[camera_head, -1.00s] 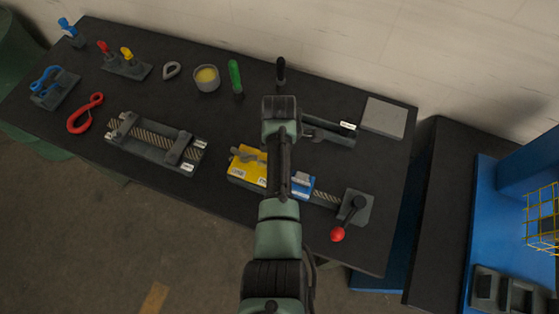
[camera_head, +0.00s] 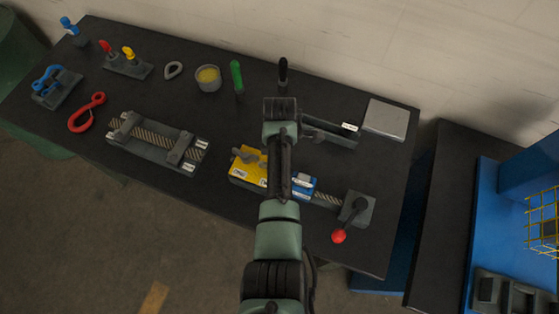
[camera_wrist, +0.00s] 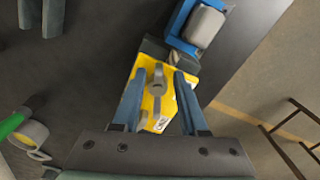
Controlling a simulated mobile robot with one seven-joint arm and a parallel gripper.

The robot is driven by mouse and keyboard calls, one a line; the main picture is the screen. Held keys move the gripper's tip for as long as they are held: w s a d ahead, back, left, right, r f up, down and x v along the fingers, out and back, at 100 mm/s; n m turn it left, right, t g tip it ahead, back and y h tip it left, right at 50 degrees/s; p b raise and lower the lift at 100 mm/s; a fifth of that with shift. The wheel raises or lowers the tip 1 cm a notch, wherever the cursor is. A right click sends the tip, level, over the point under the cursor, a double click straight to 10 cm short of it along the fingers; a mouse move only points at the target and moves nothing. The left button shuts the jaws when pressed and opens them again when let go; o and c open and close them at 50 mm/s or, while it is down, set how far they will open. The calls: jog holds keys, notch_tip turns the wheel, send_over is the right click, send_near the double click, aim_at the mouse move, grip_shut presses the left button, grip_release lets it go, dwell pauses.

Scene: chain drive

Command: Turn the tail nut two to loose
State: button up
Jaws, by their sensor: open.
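A yellow block (camera_head: 240,175) sits on the bench with a grey winged nut (camera_head: 246,153) on top. This looks like the tail nut, though I cannot read the labels well enough to confirm it. In the wrist view, the grey nut (camera_wrist: 158,86) stands on the yellow block (camera_wrist: 152,119). My gripper (camera_wrist: 159,74) is open, with one finger on each side of the nut. Gaps show between the nut and the fingers, and I cannot tell their height over it. In the head view my arm hides the gripper and part of the yellow block.
A blue block (camera_head: 304,184) stands right of the yellow one, along a rope. A red-knobbed lever (camera_head: 339,236) is farther right. A green-handled tool (camera_head: 236,76) and a tin (camera_head: 208,79) stand behind. A rope fixture (camera_head: 150,153) lies left. The dark bench (camera_head: 225,130) has bare room behind the yellow block.

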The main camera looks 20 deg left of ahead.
jog(key=shift+r, duration=0.15)
notch_tip(320, 180, up, 13)
jog(key=b, duration=0.2)
jog(key=shift+f, duration=0.2)
dwell(0.5)
